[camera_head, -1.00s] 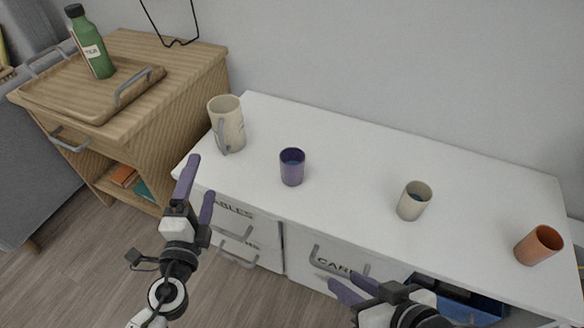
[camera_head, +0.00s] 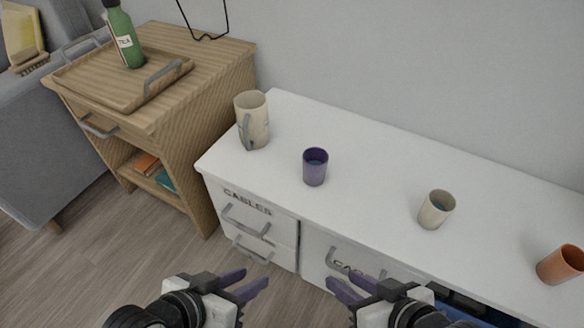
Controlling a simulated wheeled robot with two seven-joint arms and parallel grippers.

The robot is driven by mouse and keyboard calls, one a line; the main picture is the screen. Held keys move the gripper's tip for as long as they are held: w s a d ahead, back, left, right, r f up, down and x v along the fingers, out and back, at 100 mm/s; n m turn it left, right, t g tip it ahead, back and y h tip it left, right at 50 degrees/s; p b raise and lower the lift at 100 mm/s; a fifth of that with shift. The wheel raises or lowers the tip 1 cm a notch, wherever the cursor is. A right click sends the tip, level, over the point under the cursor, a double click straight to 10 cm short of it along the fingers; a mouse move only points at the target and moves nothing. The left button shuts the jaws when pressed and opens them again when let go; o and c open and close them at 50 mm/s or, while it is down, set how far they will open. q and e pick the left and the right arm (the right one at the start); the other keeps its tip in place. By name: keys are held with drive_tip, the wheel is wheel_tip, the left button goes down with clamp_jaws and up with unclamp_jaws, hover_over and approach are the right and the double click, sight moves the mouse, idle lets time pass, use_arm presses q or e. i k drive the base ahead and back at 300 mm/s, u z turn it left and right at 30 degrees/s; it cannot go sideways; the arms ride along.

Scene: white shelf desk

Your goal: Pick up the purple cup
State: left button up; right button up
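The purple cup (camera_head: 315,168) stands upright on the white desk (camera_head: 375,170), near its front edge and left of the middle. My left gripper (camera_head: 262,281) is open and empty, in front of the desk and below the cup in the picture. My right gripper (camera_head: 340,283) is also open and empty, in front of the desk drawers and to the right of the left one. Both grippers are clear of the cup.
A beige pitcher (camera_head: 252,120) stands left of the cup. A beige cup (camera_head: 436,209) and an orange cup (camera_head: 562,264) stand to the right. A wooden cabinet (camera_head: 215,75) with a tray (camera_head: 85,80) and green bottle (camera_head: 124,36) is at the left.

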sight(315, 159)
drive_tip(key=u, duration=2.1)
drive_tip(key=i, duration=1.4)
drive_tip(key=z, duration=3.05)
